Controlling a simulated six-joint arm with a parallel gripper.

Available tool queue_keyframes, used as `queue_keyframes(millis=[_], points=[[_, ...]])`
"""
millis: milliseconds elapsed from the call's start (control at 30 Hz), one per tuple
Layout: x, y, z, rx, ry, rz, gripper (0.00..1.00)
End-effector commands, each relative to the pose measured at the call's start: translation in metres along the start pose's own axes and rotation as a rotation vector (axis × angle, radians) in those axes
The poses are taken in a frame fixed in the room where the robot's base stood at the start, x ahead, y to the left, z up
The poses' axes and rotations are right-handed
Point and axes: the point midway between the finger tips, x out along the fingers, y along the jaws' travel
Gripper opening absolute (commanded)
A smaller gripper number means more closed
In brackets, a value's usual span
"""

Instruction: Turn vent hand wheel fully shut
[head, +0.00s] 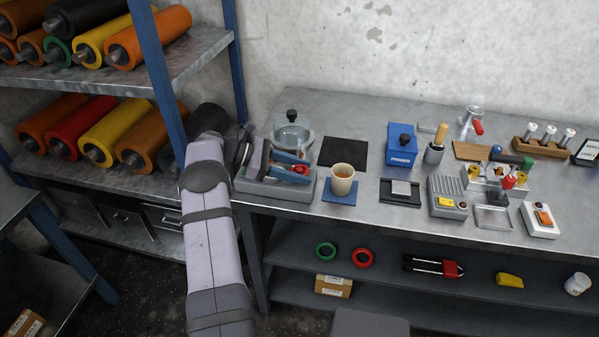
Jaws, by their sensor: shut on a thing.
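My gripper (302,169) reaches from the left over a grey box-like unit (276,194) at the left end of the bench. Its two blue fingers point right and close around a small red part, which looks like the vent hand wheel (301,170). The fingers hide much of the wheel, so I cannot tell how far it is turned. A clear domed vessel with a black knob (292,131) stands just behind the gripper.
A cup (343,180) on a blue mat stands close to the right of the gripper. A black mat (343,152) lies behind it. A blue primer can (401,145) and other tools fill the bench's right. Shelves of coloured rollers (115,133) stand at left.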

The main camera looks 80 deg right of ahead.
Motion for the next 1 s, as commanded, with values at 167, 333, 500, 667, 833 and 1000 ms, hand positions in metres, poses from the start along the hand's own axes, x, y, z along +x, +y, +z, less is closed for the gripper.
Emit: queue_keyframes(millis=[167,333,500,667,833,1000], points=[[0.0006,0.0003,-0.0003,0.02,-0.001,-0.043,0.2],[0.0005,-0.0002,0.0004,0.03,-0.001,-0.067,0.2],[0.0004,-0.0002,0.0007,0.032,-0.002,-0.077,0.2],[0.0004,-0.0004,0.0009,0.032,-0.002,-0.078,0.2],[0.0004,-0.0004,0.001,0.032,-0.003,-0.078,0.2],[0.0004,-0.0003,0.0009,0.032,-0.002,-0.078,0.61]])
